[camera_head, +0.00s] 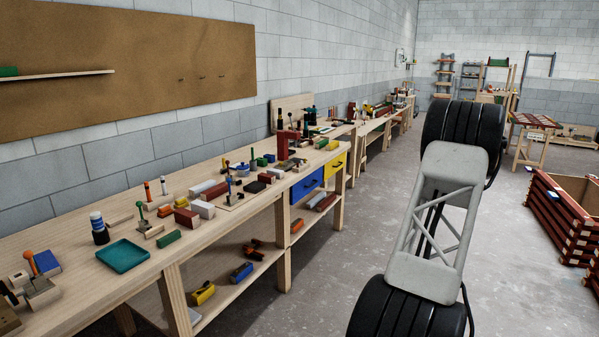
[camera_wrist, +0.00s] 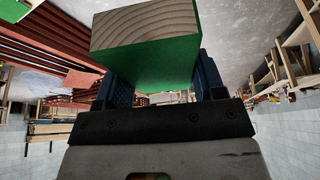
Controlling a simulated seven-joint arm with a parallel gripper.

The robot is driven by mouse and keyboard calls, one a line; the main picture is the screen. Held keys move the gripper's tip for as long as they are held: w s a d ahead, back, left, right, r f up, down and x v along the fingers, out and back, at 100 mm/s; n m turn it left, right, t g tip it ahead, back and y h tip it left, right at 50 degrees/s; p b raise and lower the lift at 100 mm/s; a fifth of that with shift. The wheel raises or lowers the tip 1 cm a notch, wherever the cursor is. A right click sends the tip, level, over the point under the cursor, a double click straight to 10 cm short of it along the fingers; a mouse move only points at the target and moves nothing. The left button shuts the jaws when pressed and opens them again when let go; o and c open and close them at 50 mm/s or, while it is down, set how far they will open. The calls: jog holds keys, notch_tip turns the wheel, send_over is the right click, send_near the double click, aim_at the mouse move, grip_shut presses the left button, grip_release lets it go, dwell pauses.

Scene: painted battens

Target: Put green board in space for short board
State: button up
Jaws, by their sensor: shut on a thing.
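The green board (camera_wrist: 165,62) shows close up in the wrist view, with a green painted face and a bare wood end with visible grain. My gripper (camera_wrist: 163,80) is shut on it, with one dark finger on each side. The far part of the board is out of frame. In the head view my arm rises at the right, and neither my gripper nor the held board shows there. A crate-like stack of red battens (camera_head: 562,222) stands on the floor at the right edge, cut off by the frame. I cannot tell which gap is the space for a short board.
A long wooden workbench (camera_head: 70,235) runs along the left wall, crowded with blocks, tools and a teal tray (camera_head: 123,256). A small trestle table (camera_head: 534,122) stands at the back right. The grey floor between bench and red stack is clear, apart from my arm. Red battens (camera_wrist: 45,40) also show in the wrist view.

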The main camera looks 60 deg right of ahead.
jog(key=w+a+n+t, duration=0.15)
jog(key=w+a, duration=0.55)
jog(key=w, duration=0.9)
jog(key=w+a+r+n, duration=0.1)
jog(key=w+a+n, duration=0.35)
jog(key=w, duration=1.05)
jog(key=w+a+t, duration=0.1)
jog(key=w+a, duration=0.7)
jog(key=w, duration=0.8)
jog(key=w+a+n, duration=0.2)
jog(key=w+a, duration=0.7)
jog(key=a, duration=0.4)
jog(key=w+a+n+t+y, duration=0.1)
jog(key=w+a+n, duration=0.1)
jog(key=w+a, duration=0.7)
jog(key=w+a+f+n+t, duration=0.1)
jog(key=w+a+n, duration=0.1)
jog(key=w+a, duration=0.7)
jog(key=a, duration=0.8)
jog(key=shift+f, duration=0.1)
